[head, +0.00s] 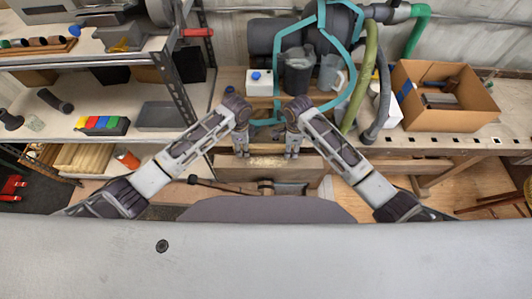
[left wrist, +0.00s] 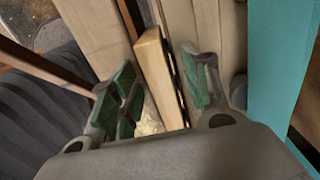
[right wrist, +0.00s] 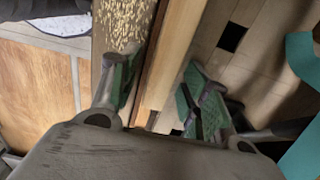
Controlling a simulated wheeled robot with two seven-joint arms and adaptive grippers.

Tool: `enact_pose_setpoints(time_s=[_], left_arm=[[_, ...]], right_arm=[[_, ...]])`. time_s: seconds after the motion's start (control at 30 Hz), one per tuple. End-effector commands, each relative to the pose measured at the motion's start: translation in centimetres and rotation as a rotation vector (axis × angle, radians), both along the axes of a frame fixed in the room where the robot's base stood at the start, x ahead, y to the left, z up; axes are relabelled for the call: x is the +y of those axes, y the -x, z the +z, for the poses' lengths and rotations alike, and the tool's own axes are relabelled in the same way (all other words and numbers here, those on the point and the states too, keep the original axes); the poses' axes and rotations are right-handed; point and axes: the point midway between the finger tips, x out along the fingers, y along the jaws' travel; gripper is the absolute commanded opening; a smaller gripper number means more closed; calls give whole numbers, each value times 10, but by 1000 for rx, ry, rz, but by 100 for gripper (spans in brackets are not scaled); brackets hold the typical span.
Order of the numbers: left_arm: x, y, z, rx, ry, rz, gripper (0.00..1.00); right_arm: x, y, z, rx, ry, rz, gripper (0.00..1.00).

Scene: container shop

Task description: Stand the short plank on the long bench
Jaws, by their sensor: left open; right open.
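The short plank is a narrow, pale wooden piece standing on its edge. It shows between the fingers in the left wrist view (left wrist: 157,72) and in the right wrist view (right wrist: 178,55). My left gripper (head: 242,154) and my right gripper (head: 292,154) are both open, pointing down side by side. Each has its green-padded fingers on either side of the plank, with gaps visible. In the head view the plank is hard to pick out between the grippers. The long bench (head: 455,143) has a wooden top with dark square holes and runs along the wall.
Wood shavings (head: 267,162) lie close between my grippers. A cardboard box (head: 440,108) sits on the bench at right. A metal shelf (head: 95,60) stands at left.

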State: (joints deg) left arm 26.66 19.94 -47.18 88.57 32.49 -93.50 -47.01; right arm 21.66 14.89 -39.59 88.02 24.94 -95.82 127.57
Motion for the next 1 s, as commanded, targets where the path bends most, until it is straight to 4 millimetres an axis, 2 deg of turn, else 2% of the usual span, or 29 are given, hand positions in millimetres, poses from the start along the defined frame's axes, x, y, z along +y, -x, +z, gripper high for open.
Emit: enact_pose_setpoints(time_s=[0.1,0.47,1.0], left_arm=[[0,0,0,0,0,0,46],[0,0,0,0,1,0,0],[0,0,3,-1,1,0,0]], right_arm=[[0,0,0,0,0,0,46],[0,0,0,0,0,0,0],[0,0,3,-1,0,0,0]])
